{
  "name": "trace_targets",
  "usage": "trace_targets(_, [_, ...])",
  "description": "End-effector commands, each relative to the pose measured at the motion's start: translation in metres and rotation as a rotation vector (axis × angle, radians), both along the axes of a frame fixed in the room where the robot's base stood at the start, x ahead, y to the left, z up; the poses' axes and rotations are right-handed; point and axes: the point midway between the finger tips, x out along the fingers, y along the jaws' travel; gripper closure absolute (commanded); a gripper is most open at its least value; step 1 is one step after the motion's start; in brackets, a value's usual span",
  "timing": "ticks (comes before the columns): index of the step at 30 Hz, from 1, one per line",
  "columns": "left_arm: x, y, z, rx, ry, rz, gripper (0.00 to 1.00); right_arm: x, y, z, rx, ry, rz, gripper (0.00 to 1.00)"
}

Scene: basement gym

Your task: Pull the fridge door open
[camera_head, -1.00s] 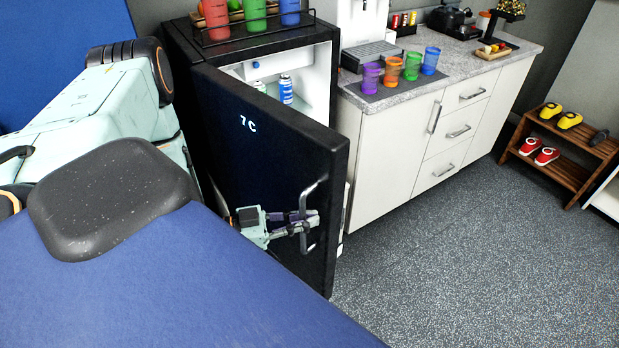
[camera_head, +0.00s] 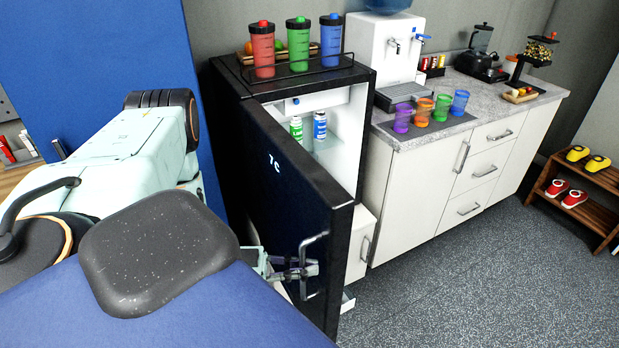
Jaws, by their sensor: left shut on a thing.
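The black fridge (camera_head: 228,130) stands left of the white cabinets. Its door (camera_head: 290,200), marked "7 C", stands ajar, swung out toward me. A white interior with a green bottle (camera_head: 296,129) and a blue bottle (camera_head: 320,126) shows through the gap. The grey bar handle (camera_head: 303,252) is on the door's front near its free edge. My left gripper (camera_head: 303,268) is shut on the handle at its lower middle part. A dark padded piece in front hides part of my left arm. My right gripper is not in view.
Several colored cups (camera_head: 422,112) stand on the counter. Shaker bottles (camera_head: 298,45) stand on the fridge top. A shoe rack (camera_head: 573,190) stands far right. Grey floor (camera_head: 450,290) is clear.

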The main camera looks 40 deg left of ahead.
Motion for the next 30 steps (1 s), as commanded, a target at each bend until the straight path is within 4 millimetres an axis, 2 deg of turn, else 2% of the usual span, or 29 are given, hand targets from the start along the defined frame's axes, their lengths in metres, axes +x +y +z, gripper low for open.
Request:
trace_targets(4, [-0.0003, 0.0056, 0.0018, 0.002, -0.008, 0.011, 1.0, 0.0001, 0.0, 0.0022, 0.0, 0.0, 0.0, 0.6])
trace_targets(23, [-0.0029, 0.0069, 0.0015, 0.002, -0.008, 0.011, 1.0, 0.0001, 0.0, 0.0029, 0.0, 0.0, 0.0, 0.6])
trace_targets(24, [-0.0031, 0.0069, 0.0015, 0.002, -0.008, 0.011, 0.88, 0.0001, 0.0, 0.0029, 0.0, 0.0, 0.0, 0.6])
trace_targets(27, [-0.0039, 0.0065, 0.0012, 0.001, -0.006, 0.009, 0.8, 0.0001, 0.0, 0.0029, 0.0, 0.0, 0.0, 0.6])
trace_targets(30, [-0.0051, 0.006, 0.0008, 0.001, -0.005, 0.007, 0.79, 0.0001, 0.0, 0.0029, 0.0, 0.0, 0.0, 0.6])
